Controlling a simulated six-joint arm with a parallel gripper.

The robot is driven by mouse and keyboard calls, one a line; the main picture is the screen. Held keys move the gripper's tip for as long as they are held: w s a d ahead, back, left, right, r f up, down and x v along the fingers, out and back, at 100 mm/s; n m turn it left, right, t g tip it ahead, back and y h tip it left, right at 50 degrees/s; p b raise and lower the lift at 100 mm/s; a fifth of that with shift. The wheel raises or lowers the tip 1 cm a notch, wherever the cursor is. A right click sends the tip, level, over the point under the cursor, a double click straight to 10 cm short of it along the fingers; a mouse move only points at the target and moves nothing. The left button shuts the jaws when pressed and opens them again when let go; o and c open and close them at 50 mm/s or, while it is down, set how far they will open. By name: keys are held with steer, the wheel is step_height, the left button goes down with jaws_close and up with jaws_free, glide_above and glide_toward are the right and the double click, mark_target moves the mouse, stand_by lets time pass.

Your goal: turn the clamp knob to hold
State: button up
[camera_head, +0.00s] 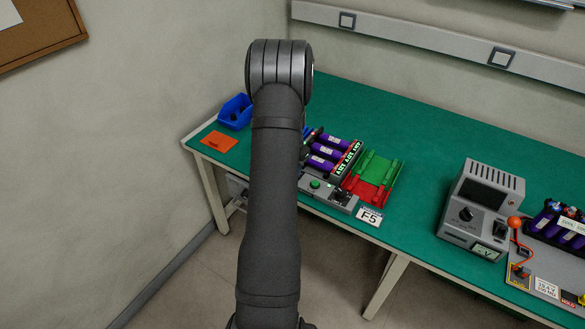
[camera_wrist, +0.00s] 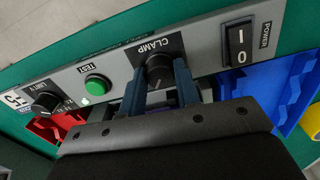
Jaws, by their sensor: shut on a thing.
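The clamp knob (camera_wrist: 158,70) is a round black knob on the grey panel (camera_wrist: 202,50), under the word CLAMP in the wrist view. My gripper (camera_wrist: 160,82) has one blue finger on each side of the knob and is shut on it. A light mark shows on the knob's face; the fingers and gripper body hide the knob's lower side and any position labels there. In the head view my arm hides the gripper and the knob, while part of the grey panel (camera_head: 322,193) shows to its right.
On the panel, a green TEST button (camera_wrist: 97,86) and another black knob (camera_wrist: 46,103) lie left of the clamp knob, with a POWER rocker switch (camera_wrist: 238,47) on its right. Purple cells (camera_head: 327,151), a red-green fixture (camera_head: 374,178) and a blue bin (camera_head: 235,111) are nearby.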

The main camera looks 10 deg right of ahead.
steer(key=shift+m, duration=0.6)
steer(key=o, duration=1)
steer(key=shift+c, duration=0.2)
step_height(320, 180, up, 18)
steer(key=shift+f, duration=0.25)
step_height(320, 180, down, 18)
steer(key=shift+r, duration=0.2)
